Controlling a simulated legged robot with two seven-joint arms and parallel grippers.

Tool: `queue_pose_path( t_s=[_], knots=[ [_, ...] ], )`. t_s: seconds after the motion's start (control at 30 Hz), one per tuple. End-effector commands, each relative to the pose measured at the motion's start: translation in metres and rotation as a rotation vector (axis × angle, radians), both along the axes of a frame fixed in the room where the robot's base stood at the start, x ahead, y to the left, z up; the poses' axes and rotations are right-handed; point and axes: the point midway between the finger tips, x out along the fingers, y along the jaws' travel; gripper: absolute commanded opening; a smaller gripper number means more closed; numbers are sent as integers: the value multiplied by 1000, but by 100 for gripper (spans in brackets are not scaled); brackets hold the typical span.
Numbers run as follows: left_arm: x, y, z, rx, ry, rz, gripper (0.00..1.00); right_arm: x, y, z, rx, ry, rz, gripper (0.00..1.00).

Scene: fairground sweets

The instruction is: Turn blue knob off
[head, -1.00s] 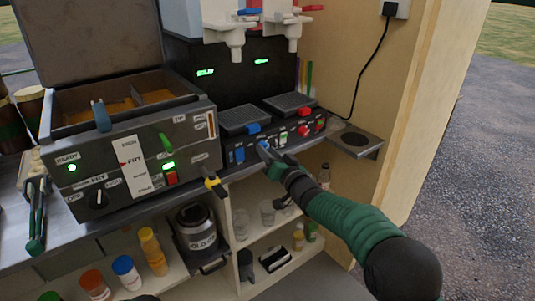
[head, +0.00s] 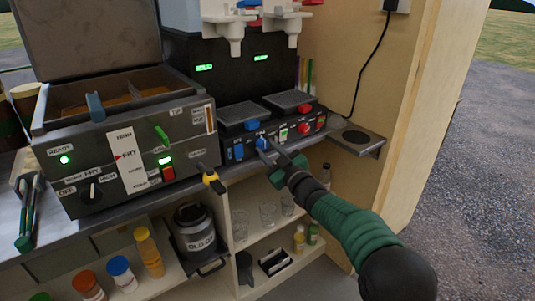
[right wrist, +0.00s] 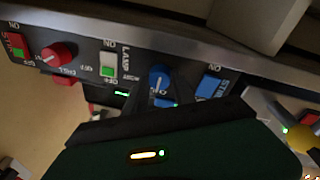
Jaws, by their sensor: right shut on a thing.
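The blue knob (head: 262,143) is on the front panel of the black slush machine, between a blue switch and a lit green switch. In the right wrist view the blue knob (right wrist: 158,76) has a white pointer mark, and its lower part is hidden by my gripper. My right gripper (head: 271,150) reaches the panel from the front right and is shut on the blue knob. In the right wrist view its dark body (right wrist: 165,135) fills the lower middle. My left gripper is not in view.
A red knob (right wrist: 57,55), a lit lamp switch (right wrist: 108,65) and a blue switch (right wrist: 209,85) flank the knob closely. The fryer (head: 125,150) stands left, with a yellow-tipped lever (head: 212,180) sticking out. A shelf with glasses lies below; a cup-holder bracket (head: 358,142) is at right.

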Motion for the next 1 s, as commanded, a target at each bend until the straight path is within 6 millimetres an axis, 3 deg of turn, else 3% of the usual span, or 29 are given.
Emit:
queue_pose_path(
  t_s=[1.0],
  knots=[
    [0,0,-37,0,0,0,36,1,-1,-8,-750,-536,7,0]
  ],
)
